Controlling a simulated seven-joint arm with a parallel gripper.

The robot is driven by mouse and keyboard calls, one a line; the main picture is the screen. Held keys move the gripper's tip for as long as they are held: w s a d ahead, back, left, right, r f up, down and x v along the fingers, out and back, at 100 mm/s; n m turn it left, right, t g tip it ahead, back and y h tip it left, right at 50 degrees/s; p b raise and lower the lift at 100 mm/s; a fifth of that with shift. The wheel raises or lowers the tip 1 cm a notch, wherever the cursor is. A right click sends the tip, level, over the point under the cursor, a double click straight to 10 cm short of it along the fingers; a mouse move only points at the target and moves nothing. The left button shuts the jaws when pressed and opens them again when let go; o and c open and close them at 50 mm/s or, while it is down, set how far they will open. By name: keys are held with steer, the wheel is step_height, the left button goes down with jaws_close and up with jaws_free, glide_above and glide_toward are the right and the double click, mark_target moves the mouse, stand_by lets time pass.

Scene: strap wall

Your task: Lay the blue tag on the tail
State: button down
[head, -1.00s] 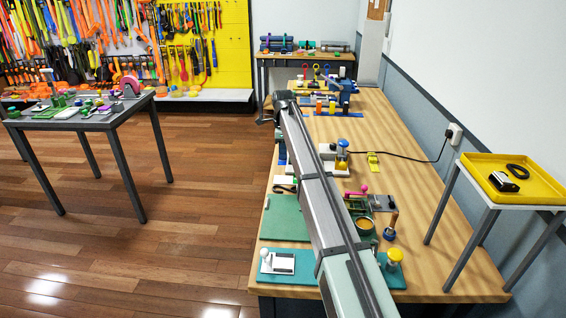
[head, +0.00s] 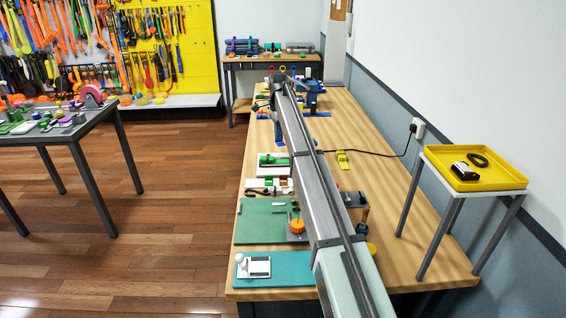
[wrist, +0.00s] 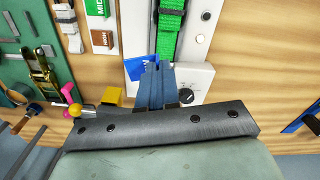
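My gripper (wrist: 157,72) shows in the wrist view with its two blue-grey fingers close together. A bright blue tag (wrist: 138,68) sits at the fingertips and sticks out to their left; it appears pinched between them, and the fingers hide part of it. The green strap (wrist: 169,32) runs down a pale panel just beyond the fingertips, and its lower end, the tail, is close to the tag. I cannot tell whether tag and strap touch.
A white box with a dark dial (wrist: 187,94) lies right beside the fingers. Green and brown labelled blocks (wrist: 102,38), a yellow block (wrist: 112,96) and a ratchet buckle (wrist: 42,68) are to the left. Bare wood (wrist: 245,60) lies to the right.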

mark_target(278, 161)
steer(key=shift+w+a+f+n, duration=0.1)
steer(key=shift+w+f+n, duration=0.1)
steer(key=shift+f+n, duration=1.85)
steer(key=shift+w+f+n, duration=0.25)
steer(key=shift+f+n, duration=0.95)
steer(key=shift+n, duration=1.7)
steer(key=shift+w+a+f+n, duration=0.1)
steer(key=shift+w+f+n, duration=0.1)
steer(key=shift+f+n, duration=1.85)
steer(key=shift+r+n, duration=0.25)
steer(key=shift+n, duration=0.15)
steer(key=c, duration=1.6)
jaws_free()
steer(key=shift+c, duration=0.2)
steer(key=shift+r, duration=0.15)
step_height(278, 161, up, 12)
steer(key=shift+o, duration=0.2)
